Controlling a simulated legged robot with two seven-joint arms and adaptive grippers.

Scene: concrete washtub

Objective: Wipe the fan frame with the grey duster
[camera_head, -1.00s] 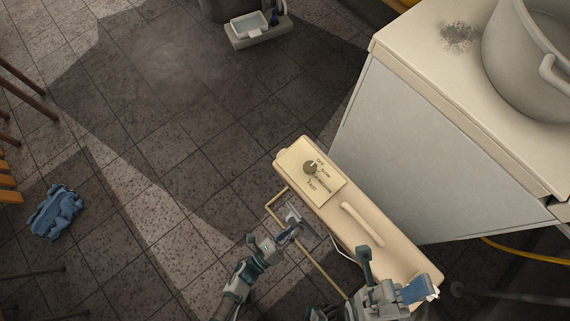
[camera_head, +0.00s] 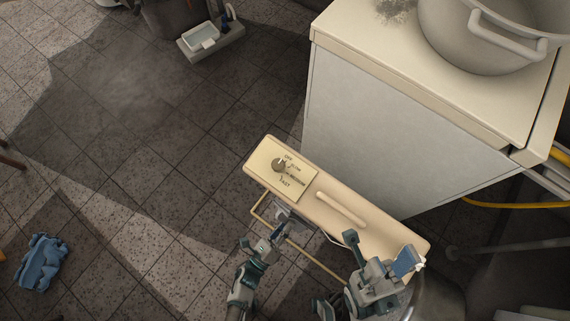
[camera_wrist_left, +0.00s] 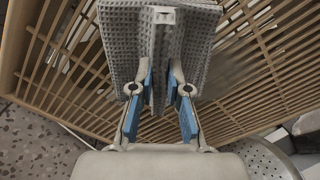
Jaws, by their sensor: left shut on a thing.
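The fan is a cream box with a knob panel and handle on its top (camera_head: 330,205); its frame edge (camera_head: 258,207) runs along the front. In the left wrist view its slatted beige grille (camera_wrist_left: 60,60) fills the background. My left gripper (camera_head: 276,236) is shut on the grey duster (camera_head: 292,218), in front of the fan. The wrist view shows the folded, waffle-textured duster (camera_wrist_left: 118,45) between the blue finger pads (camera_wrist_left: 160,85). I cannot tell whether the duster touches the grille. My right gripper (camera_head: 380,255) has its fingers apart over the fan's right end.
A white cabinet (camera_head: 390,130) with a large pot (camera_head: 470,45) stands behind the fan. A blue cloth (camera_head: 41,262) lies on the tiled floor at left. A small tray (camera_head: 202,37) is at the back.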

